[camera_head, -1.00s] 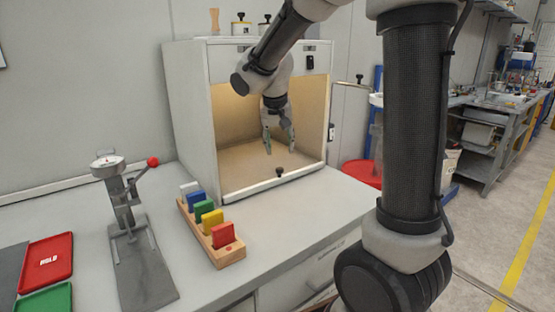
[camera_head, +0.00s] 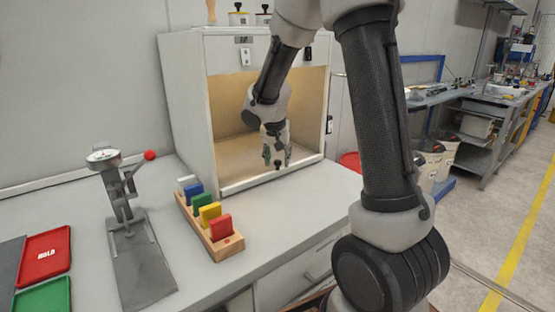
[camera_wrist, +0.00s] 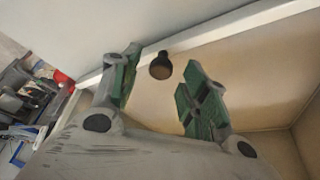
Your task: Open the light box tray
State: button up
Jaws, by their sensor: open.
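The light box (camera_head: 188,110) is a white cabinet with a lit, tan interior. Its tray (camera_head: 235,158) is the tan floor with a white front lip, and a black knob (camera_head: 278,164) stands at that lip. The tray appears pushed in. My gripper (camera_head: 277,160) is at the box's front opening, pointing down close to the knob. In the wrist view my gripper (camera_wrist: 158,88) is open, with green-padded fingers on either side of the knob (camera_wrist: 160,66). I cannot tell whether either finger touches it.
A wooden block with coloured pieces (camera_head: 215,228) stands on the counter in front of the box. A lever press (camera_head: 130,225) and a red HOLD tray (camera_head: 43,257) are to the left. The counter (camera_head: 300,205) directly before the box is clear.

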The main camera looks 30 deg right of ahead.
jog(key=shift+w+f, duration=0.15)
jog(key=shift+f, duration=0.3)
jog(key=shift+c, duration=0.4)
grip_shut()
